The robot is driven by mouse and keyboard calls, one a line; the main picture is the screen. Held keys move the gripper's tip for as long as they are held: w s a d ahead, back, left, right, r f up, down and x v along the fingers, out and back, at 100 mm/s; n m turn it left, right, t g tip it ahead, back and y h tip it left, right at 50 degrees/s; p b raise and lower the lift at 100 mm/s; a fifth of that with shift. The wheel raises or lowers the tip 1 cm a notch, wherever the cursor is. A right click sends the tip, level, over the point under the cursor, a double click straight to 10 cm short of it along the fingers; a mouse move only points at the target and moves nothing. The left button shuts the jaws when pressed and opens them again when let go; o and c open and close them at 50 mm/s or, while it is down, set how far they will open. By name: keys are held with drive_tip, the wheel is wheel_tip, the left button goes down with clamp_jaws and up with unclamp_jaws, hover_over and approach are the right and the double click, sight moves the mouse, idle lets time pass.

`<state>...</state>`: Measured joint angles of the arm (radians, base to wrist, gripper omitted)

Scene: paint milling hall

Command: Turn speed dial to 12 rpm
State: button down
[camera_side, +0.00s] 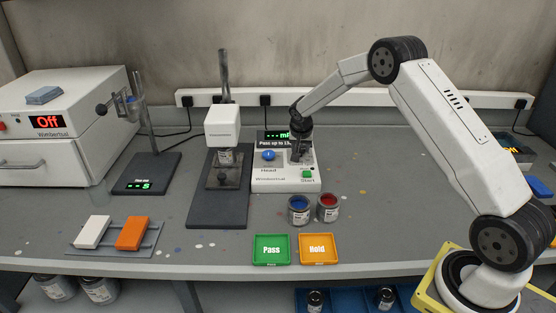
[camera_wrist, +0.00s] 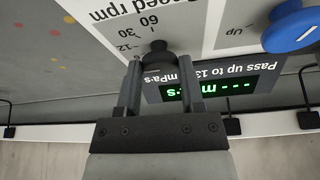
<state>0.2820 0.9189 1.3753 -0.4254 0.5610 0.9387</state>
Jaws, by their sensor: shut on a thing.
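The speed dial (camera_wrist: 157,50) is a small black knob on the white panel, seen upside down in the wrist view beside the printed "Speed rpm" scale with 12, 30 and 60. My gripper (camera_wrist: 162,74) is shut on the dial, one finger on each side. Which mark the dial points to cannot be told. In the side view my gripper (camera_side: 300,157) reaches down onto the right part of the white control box (camera_side: 265,184) and hides the dial. The box's display (camera_side: 273,137) shows green dashes with mPa·s.
On the box, a blue Head knob (camera_side: 268,155) is left of my gripper and a green Start button (camera_side: 307,174) is in front. A stand with a white head (camera_side: 223,126) is further left. Blue (camera_side: 299,210) and red (camera_side: 327,207) paint cans stand in front.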

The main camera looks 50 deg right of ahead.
drive_tip(key=shift+m+g, duration=0.3)
drive_tip(key=shift+m, duration=0.7)
drive_tip(key=shift+c, duration=1.1)
unclamp_jaws()
drive_tip(key=shift+a, duration=0.1)
drive_tip(key=v, duration=0.8)
drive_tip(key=shift+a+f, duration=0.1)
drive_tip(key=shift+a, duration=0.05)
